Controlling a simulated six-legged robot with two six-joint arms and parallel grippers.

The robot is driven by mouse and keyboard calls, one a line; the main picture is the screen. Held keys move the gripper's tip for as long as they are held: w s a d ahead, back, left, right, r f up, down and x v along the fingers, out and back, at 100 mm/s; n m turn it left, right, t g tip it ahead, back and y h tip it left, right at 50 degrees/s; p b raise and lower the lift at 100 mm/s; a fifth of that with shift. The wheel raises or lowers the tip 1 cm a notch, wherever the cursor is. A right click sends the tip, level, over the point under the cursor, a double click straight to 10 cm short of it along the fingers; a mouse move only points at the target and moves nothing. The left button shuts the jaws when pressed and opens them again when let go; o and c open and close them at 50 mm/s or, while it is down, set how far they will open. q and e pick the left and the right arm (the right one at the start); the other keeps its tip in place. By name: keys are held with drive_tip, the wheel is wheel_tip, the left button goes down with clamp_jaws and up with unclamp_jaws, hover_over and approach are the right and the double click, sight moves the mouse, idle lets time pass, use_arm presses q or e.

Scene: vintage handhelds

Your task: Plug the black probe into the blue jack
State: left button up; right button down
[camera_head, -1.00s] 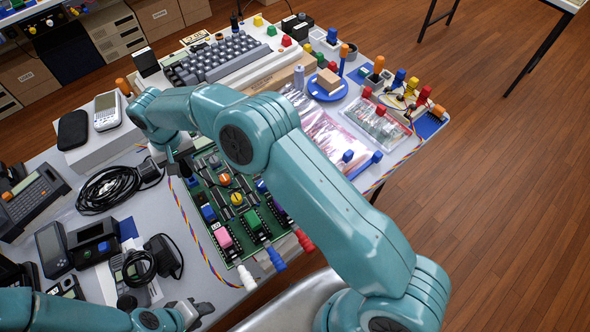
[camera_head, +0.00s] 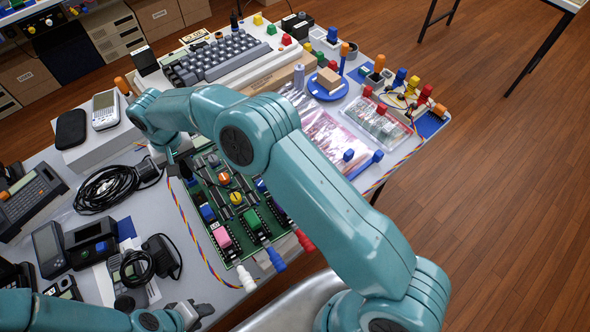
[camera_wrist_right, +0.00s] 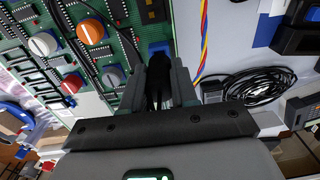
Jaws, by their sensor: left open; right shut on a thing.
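My right gripper (camera_wrist_right: 158,68) is shut on the black probe (camera_wrist_right: 157,88), which shows as a dark upright shape between the fingers in the right wrist view. A blue jack (camera_wrist_right: 162,47) sits at the edge of the green circuit board (camera_wrist_right: 122,65), just beyond the fingertips. I cannot tell whether the probe touches the jack, as the fingers hide the probe's end. In the head view my right gripper (camera_head: 180,167) is dark and partly hidden by its arm, at the board's upper left edge. My left gripper (camera_head: 198,313) is open and empty, low in the picture and apart from the board.
A black cable coil (camera_head: 108,188) and handhelds lie left. A keyboard (camera_head: 215,58) stands behind.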

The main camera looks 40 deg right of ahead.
sight(181, 164)
use_arm(q)
drive_tip(key=shift+f+b, duration=0.45)
drive_tip(key=shift+f, duration=0.1)
use_arm(e)
drive_tip(key=shift+f, duration=0.7)
drive_tip(key=c, duration=0.8)
unclamp_jaws()
drive_tip(key=shift+c, duration=1.4)
use_arm(q)
drive_tip(key=shift+r, duration=0.1)
use_arm(e)
drive_tip(key=shift+r, duration=0.15)
use_arm(q)
drive_tip(key=shift+r+p, duration=2)
drive_tip(key=shift+p, duration=0.1)
use_arm(e)
drive_tip(key=shift+r, duration=3.45)
drive_tip(key=shift+s+a, duration=0.1)
